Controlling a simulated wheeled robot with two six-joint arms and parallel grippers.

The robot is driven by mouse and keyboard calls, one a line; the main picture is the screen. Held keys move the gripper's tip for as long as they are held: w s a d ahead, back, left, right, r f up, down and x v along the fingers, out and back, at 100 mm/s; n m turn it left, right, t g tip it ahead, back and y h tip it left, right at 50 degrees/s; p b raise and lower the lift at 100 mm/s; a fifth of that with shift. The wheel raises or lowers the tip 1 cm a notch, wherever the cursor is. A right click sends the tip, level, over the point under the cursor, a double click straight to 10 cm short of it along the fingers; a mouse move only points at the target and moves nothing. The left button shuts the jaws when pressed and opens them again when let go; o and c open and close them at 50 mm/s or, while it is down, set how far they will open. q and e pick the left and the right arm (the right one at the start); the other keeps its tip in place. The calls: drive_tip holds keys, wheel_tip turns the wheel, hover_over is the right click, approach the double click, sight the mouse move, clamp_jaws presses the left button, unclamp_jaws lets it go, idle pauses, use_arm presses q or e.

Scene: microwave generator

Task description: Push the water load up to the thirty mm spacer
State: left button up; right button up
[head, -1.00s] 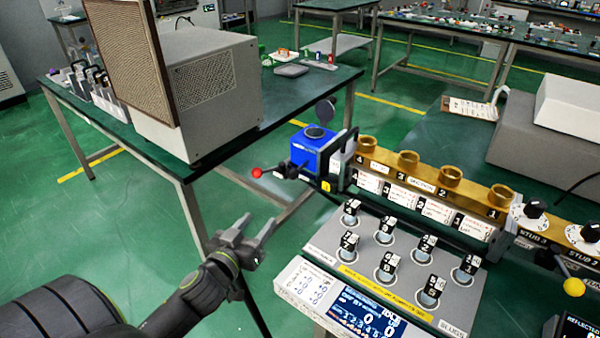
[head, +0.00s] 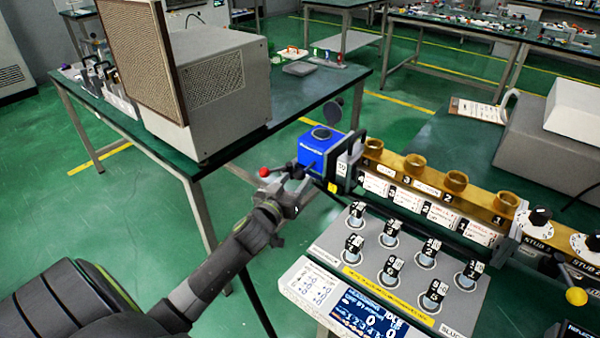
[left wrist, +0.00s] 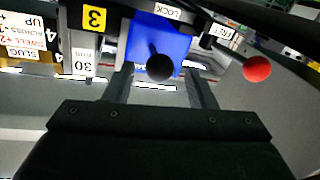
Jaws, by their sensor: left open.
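The water load (head: 318,147) is a blue box with a dark round cap on top, at the left end of the brass waveguide row. In the left wrist view the water load (left wrist: 143,45) shows a black knob (left wrist: 160,67) on its near side. The pale spacer marked 30 (left wrist: 84,65) stands beside it; in the head view the spacer (head: 342,168) is just right of the load. I cannot tell if they touch. My left gripper (head: 294,188) is open and empty at the load's near left side. In the wrist view its fingers (left wrist: 160,88) are either side of the knob's line.
A red-ball lever (head: 265,172) is close to my left gripper, with LOCK and FREE labels by it in the wrist view. Numbered slugs (head: 395,235) stand on a panel to the right. A green table (head: 300,90) with a large grey box is behind.

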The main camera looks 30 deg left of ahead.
sight(297, 179)
use_arm(q)
drive_tip(key=shift+w+a, duration=0.2)
drive_tip(key=shift+w, duration=1.65)
drive_tip(key=shift+c, duration=0.2)
clamp_jaws()
